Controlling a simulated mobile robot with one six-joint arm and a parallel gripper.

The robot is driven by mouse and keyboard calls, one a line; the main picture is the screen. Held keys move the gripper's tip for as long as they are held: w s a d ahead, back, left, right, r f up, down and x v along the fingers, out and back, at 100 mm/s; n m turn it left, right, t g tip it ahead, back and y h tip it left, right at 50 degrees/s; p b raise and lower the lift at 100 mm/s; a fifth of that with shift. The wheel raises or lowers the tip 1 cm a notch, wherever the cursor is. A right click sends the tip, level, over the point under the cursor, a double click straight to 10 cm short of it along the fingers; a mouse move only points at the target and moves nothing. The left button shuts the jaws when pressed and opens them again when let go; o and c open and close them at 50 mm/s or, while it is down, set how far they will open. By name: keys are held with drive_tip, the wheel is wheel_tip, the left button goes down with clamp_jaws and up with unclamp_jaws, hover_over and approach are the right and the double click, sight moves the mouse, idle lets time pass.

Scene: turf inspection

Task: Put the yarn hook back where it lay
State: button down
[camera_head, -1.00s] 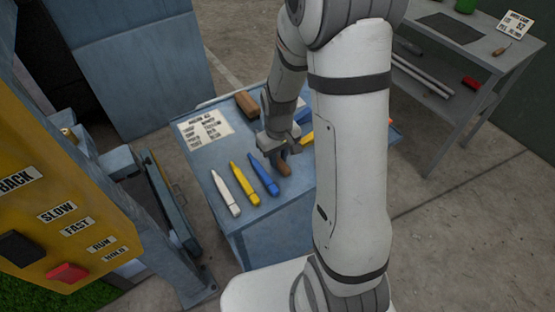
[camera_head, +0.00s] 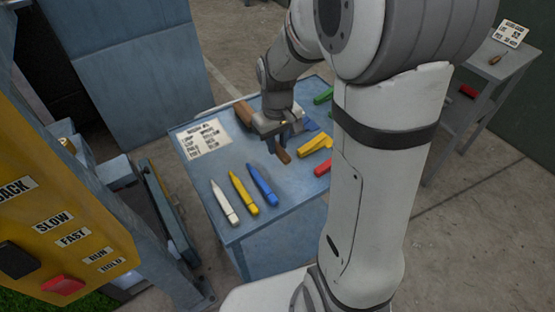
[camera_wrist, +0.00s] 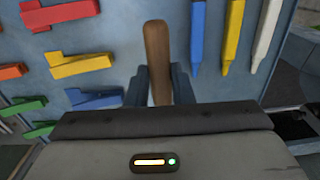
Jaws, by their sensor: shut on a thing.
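My gripper (camera_head: 280,138) is shut on the yarn hook, whose brown wooden handle (camera_head: 283,155) sticks out between the fingers. The handle also shows upright between the two fingers in the wrist view (camera_wrist: 157,50). The hook's other end is hidden by my gripper. The gripper is over the middle of the blue-grey table (camera_head: 262,236), between the row of markers on the left and the coloured pieces on the right. I cannot tell how far the handle is above the table.
White (camera_head: 224,202), yellow (camera_head: 243,194) and blue (camera_head: 262,184) markers lie in front of my gripper. Yellow (camera_head: 314,145) and red (camera_head: 322,168) pieces lie right. A brown block (camera_head: 244,112) and printed card (camera_head: 206,138) lie at the back left. A wooden-handled tool (camera_head: 496,58) lies on another table.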

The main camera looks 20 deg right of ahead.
sight(278, 174)
drive_tip(key=shift+s+r+p, duration=0.1)
drive_tip(key=shift+r+p, duration=0.5)
drive_tip(key=shift+p, duration=0.3)
wheel_tip(278, 174, down, 10)
drive_tip(key=shift+f+p, duration=0.2)
drive_tip(key=shift+p, duration=0.4)
drive_tip(key=shift+f, duration=0.1)
drive_tip(key=shift+f, duration=0.15)
drive_tip(key=c, duration=1.3)
unclamp_jaws()
drive_tip(key=shift+o, duration=0.2)
